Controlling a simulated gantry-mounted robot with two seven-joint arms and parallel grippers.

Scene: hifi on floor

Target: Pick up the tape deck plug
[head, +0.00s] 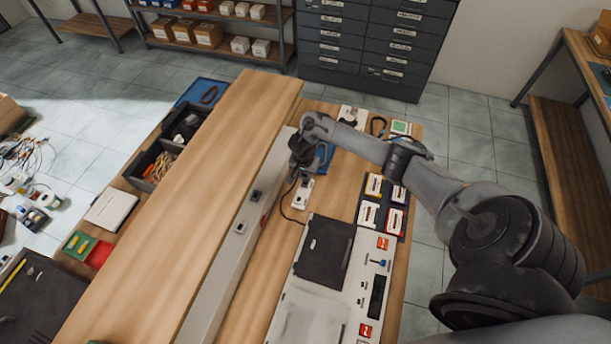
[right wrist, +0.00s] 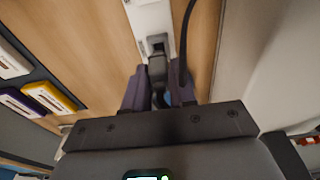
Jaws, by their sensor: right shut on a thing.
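A black plug (right wrist: 158,70) sits between the two dark fingers of my right gripper (right wrist: 158,92) in the right wrist view. The gripper is shut on it. The plug is at the dark socket at the end of a white power strip (right wrist: 150,17); I cannot tell whether it is still seated. A black cable (right wrist: 187,30) runs beside the strip past the right finger. In the head view my right gripper (head: 299,170) is over the far end of the white strip (head: 302,192), and the plug is hidden there. My left gripper is not in view.
A pale device with a black lid (head: 325,250) stands nearer on the bench. Cassettes (head: 368,214) lie in a dark tray to its right. A long raised wooden shelf (head: 185,200) and a grey panel (head: 235,255) border the strip on the left.

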